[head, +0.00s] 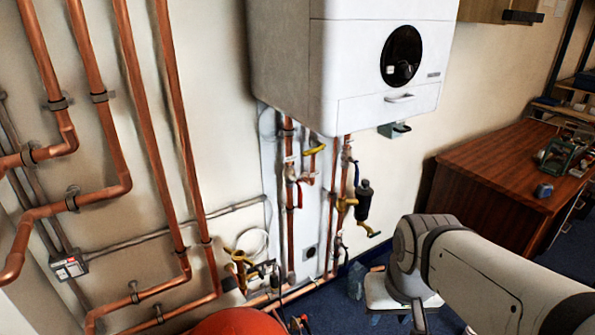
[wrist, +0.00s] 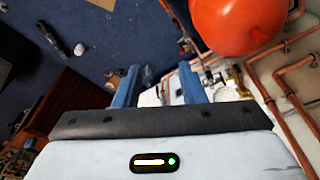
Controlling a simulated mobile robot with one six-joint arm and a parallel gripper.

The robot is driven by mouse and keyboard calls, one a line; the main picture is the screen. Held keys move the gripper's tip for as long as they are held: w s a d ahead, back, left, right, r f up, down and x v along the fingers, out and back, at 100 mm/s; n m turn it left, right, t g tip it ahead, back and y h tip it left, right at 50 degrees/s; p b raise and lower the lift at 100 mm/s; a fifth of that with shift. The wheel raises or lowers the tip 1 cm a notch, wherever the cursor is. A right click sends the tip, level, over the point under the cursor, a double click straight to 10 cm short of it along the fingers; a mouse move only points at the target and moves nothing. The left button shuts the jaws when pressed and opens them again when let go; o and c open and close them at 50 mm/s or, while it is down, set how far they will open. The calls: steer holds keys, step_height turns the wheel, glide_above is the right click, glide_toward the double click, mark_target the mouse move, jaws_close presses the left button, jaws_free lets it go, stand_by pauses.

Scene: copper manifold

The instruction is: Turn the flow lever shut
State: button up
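Several valve levers sit on the copper pipes below the white boiler (head: 355,60) in the head view. Pipes and small fittings show beyond the fingers, blurred and small. My arm is at the lower right of the head view, apart from the levers.
A red-orange rounded vessel (head: 240,323) stands low in front of the pipes; it also shows in the wrist view (wrist: 240,22). Copper pipes (head: 140,110) run along the left wall. A wooden desk (head: 500,165) is at right.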

steer(key=shift+w+d, duration=0.15)
steer(key=shift+w, duration=0.2)
steer(key=w+d+f+t+b, duration=0.1)
steer(key=w+f+t+b, duration=0.3)
steer(key=w, duration=0.7)
steer(key=n+t+y+b, duration=0.6)
steer(key=t+b, duration=0.4)
steer(key=b, duration=0.9)
glide_toward(301, 201)
steer(key=w+a+m+y, duration=0.1)
steer(key=w, duration=0.3)
steer(key=shift+f+b+x, duration=0.15)
steer(key=shift+b+x, duration=0.05)
steer(key=shift+x, duration=1.55)
steer(key=shift+f+b+x, duration=0.15)
steer(key=shift+x, duration=1.55)
